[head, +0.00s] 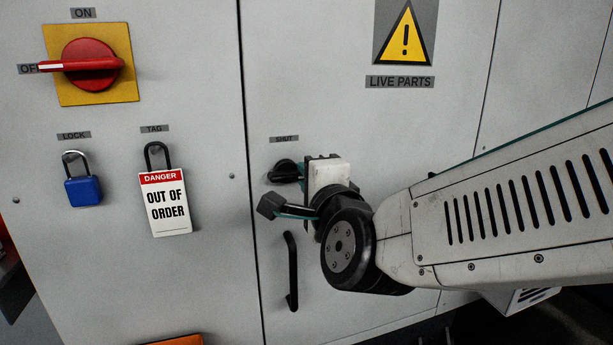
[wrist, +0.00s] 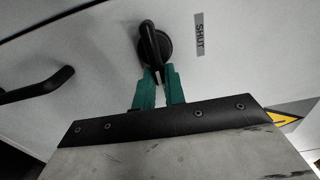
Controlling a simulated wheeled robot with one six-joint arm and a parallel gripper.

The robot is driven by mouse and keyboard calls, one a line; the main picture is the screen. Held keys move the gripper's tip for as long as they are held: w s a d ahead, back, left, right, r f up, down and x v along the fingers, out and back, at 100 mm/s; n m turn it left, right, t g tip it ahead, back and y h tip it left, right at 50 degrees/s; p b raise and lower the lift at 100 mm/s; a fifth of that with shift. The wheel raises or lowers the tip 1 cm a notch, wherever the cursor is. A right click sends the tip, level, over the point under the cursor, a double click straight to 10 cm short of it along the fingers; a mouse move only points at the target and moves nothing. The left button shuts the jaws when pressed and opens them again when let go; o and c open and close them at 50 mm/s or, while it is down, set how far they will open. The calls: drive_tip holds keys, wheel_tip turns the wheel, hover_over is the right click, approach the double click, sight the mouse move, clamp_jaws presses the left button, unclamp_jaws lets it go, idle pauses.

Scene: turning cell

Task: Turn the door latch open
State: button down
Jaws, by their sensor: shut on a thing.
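The door latch (head: 283,172) is a black knob with a lever on the grey cabinet door, just below a label reading SHUT (head: 284,139). In the wrist view the latch (wrist: 154,45) shows as a round black base with its lever pointing down toward my gripper. My gripper (wrist: 160,78) has green fingers and is shut on the lever's end, one finger on each side. In the head view my gripper (head: 300,178) reaches the latch from the right, and my wrist hides most of its fingers.
A black door handle (head: 291,271) is below the latch; it also shows at the left of the wrist view (wrist: 36,88). On the left panel are a red rotary switch (head: 89,65) pointing to OFF, a blue padlock (head: 82,190) and a danger tag (head: 166,203).

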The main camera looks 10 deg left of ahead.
idle(0.3)
drive_tip(key=c, duration=1.5)
unclamp_jaws()
drive_tip(key=shift+o, duration=0.2)
drive_tip(key=v, duration=0.8)
drive_tip(key=shift+a+f, duration=0.1)
